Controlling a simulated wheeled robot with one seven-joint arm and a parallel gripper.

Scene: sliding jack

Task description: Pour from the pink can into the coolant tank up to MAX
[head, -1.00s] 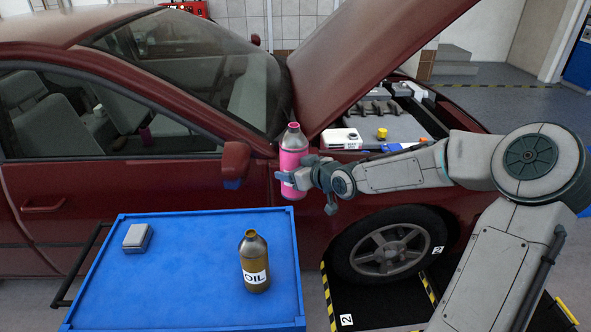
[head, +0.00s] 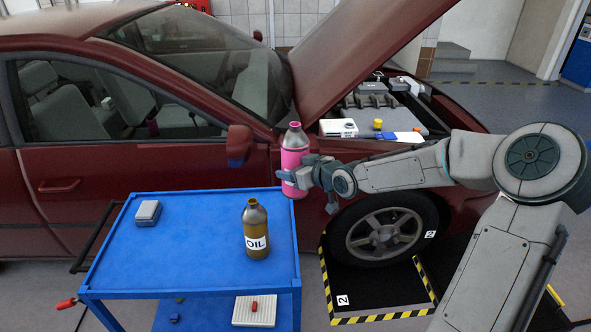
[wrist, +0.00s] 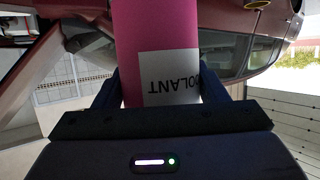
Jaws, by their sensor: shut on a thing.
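The pink can (head: 294,160) is a pink bottle with a grey shoulder and a pink neck. My gripper (head: 297,176) is shut on its body and holds it upright, in front of the car's front wing in the head view. In the wrist view, the can's pink side (wrist: 155,35) fills the space between the fingers, with part of a white COOLANT label showing.
A blue trolley (head: 170,250) stands at front left, bearing a brown OIL bottle (head: 256,230) and a small grey box (head: 147,212). The raised bonnet (head: 350,60) slopes over the engine bay, where a yellow cap (head: 378,124) shows. A striped ramp (head: 380,318) lies by the front wheel.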

